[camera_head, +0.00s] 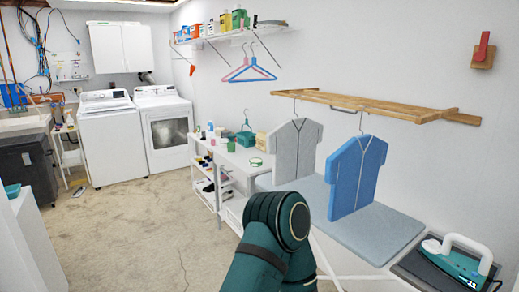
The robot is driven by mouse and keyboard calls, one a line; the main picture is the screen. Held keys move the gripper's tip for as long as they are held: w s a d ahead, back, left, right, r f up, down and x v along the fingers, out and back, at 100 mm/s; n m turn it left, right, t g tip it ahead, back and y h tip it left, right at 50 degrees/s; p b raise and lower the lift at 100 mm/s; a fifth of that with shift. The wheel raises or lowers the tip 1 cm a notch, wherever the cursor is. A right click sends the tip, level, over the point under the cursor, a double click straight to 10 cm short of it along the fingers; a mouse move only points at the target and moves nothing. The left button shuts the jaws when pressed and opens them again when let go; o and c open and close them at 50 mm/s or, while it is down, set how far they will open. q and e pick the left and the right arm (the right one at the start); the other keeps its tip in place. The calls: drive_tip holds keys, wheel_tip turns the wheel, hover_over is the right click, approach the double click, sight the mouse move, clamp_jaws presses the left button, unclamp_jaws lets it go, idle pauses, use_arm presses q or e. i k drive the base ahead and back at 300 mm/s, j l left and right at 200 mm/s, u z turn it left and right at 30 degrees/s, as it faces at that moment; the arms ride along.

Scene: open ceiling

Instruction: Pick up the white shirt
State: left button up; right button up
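The white shirt (297,150) looks light grey-white and hangs on a hanger from the wooden wall rack (380,105). It hangs upright above the far end of the ironing board (372,232). A blue shirt (356,174) hangs from the same rack, to the right and nearer to me. My teal arm comes up from the bottom middle, in front of the board, with its rounded joint below the white shirt. Neither gripper shows in the view.
An iron (458,258) stands on a dark pad at the lower right. A white shelf table (232,160) with bottles and boxes stands left of the board. Empty hangers (249,70) hang from a wall shelf. Two white machines (112,138) stand at the back. The floor at left is mostly clear.

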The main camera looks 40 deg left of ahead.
sight(293, 144)
drive_tip(key=u, duration=1.2)
drive_tip(key=i+j+z, duration=0.15)
drive_tip(key=z, duration=0.3)
drive_tip(key=i+j+z, duration=0.1)
drive_tip(key=z, duration=0.35)
drive_tip(key=j+z, duration=0.25)
drive_tip(key=z, duration=0.25)
drive_tip(key=i+j+z, duration=0.1)
drive_tip(key=j+z, duration=0.15)
drive_tip(key=j, duration=0.25)
drive_tip(key=j+z, duration=0.2)
drive_tip(key=j, duration=0.25)
drive_tip(key=j+z, duration=0.3)
drive_tip(key=j, duration=1.7)
drive_tip(key=k, duration=0.05)
